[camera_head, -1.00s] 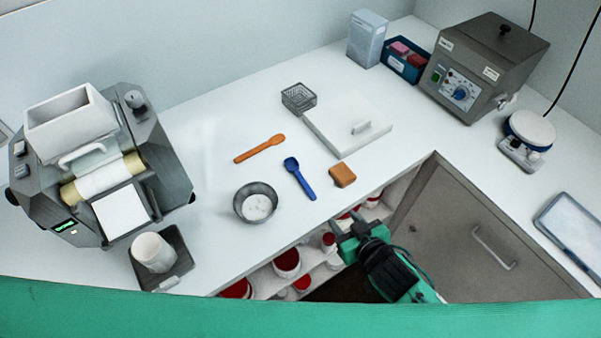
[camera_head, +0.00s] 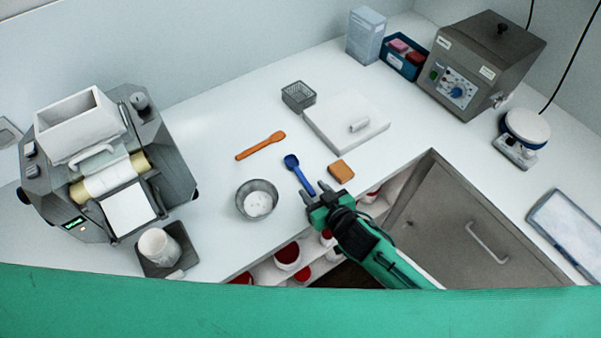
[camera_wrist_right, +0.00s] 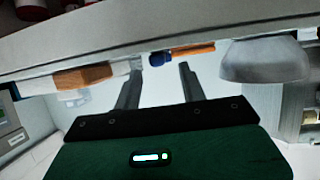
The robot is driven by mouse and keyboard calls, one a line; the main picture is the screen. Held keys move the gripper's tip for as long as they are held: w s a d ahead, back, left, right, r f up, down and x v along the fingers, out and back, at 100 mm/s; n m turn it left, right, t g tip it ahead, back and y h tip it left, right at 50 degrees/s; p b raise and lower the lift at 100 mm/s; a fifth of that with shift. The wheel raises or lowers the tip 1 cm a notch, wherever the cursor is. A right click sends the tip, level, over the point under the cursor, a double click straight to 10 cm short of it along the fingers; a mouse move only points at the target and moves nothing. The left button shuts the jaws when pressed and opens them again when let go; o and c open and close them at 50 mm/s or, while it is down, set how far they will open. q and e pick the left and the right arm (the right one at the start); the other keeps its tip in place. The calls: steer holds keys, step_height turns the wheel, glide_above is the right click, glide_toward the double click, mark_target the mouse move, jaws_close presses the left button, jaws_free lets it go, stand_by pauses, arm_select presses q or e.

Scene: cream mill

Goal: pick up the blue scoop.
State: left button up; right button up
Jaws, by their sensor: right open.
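The blue scoop (camera_head: 293,163) lies on the white counter, its bowl toward the back and its handle toward the front edge. In the right wrist view a blue end of the scoop (camera_wrist_right: 160,59) shows between the fingertips, beyond them. My right gripper (camera_head: 313,191) is open and empty at the counter's front edge, its fingertips close to the handle's end. Whether they touch or straddle the handle I cannot tell. My left gripper is not in view.
A metal bowl (camera_head: 257,199) with white contents stands left of the scoop. An orange spatula (camera_head: 261,146) lies behind it. An orange-brown block (camera_head: 341,170) lies to its right, near a white board (camera_head: 346,122). Open shelves with red-topped jars (camera_head: 288,256) are below the counter edge.

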mark_target(304, 180)
steer(key=shift+r+p+x, duration=0.15)
steer(key=shift+p+x, duration=0.2)
steer(key=shift+x, duration=0.7)
steer(key=shift+r+p+x, duration=0.15)
steer(key=shift+p+x, duration=0.15)
steer(key=shift+x, duration=0.7)
steer(key=shift+w, duration=0.1)
jaws_close()
